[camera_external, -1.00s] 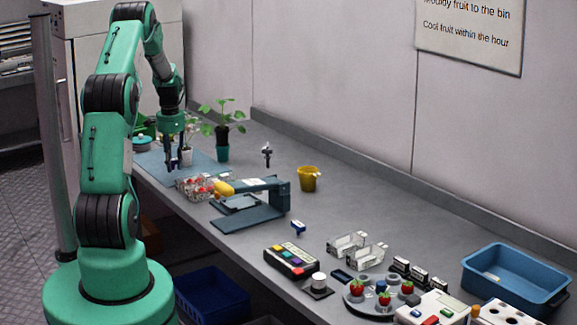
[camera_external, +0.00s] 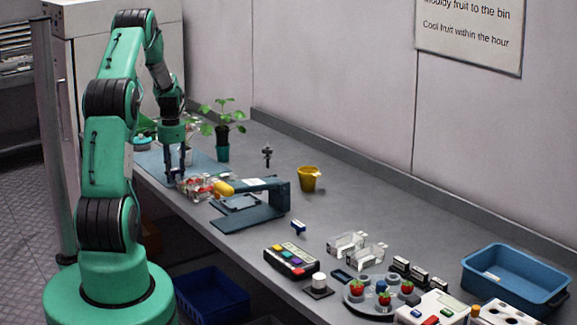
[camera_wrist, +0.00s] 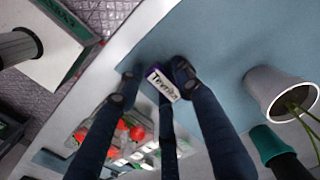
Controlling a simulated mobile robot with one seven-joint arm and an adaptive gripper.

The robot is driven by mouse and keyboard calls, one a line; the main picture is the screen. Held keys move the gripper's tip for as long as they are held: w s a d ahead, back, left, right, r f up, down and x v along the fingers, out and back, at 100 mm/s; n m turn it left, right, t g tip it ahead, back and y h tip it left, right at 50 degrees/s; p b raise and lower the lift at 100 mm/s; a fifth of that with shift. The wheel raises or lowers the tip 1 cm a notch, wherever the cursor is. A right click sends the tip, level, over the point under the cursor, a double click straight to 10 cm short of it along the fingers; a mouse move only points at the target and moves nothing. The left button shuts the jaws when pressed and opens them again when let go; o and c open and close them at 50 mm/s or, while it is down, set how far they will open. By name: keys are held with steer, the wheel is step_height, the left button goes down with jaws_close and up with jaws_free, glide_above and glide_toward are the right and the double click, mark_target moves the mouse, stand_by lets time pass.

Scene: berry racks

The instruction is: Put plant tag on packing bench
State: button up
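The plant tag (camera_wrist: 163,84) is a small white label with dark lettering and a purple edge. In the wrist view it shows among my fingertips, close to the right finger, with a gap to the left finger. My gripper (camera_wrist: 153,85) has its dark fingers spread; it appears open around the tag, though contact with the right finger is unclear. The tag cannot be made out there.
A clear punnet of strawberries (camera_external: 200,187) sits close to my gripper. Potted plants (camera_external: 222,152) stand behind it. A dark scale-like device (camera_external: 276,199) and a yellow cup (camera_external: 308,179) stand to the right. Bare bench lies around the cup.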

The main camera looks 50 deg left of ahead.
mark_target(174, 170)
steer(key=shift+r, duration=0.15)
step_height(174, 170, up, 12)
steer(key=p, duration=0.2)
stand_by(0.7)
stand_by(0.5)
steer(key=shift+w+r, duration=0.1)
stand_by(0.3)
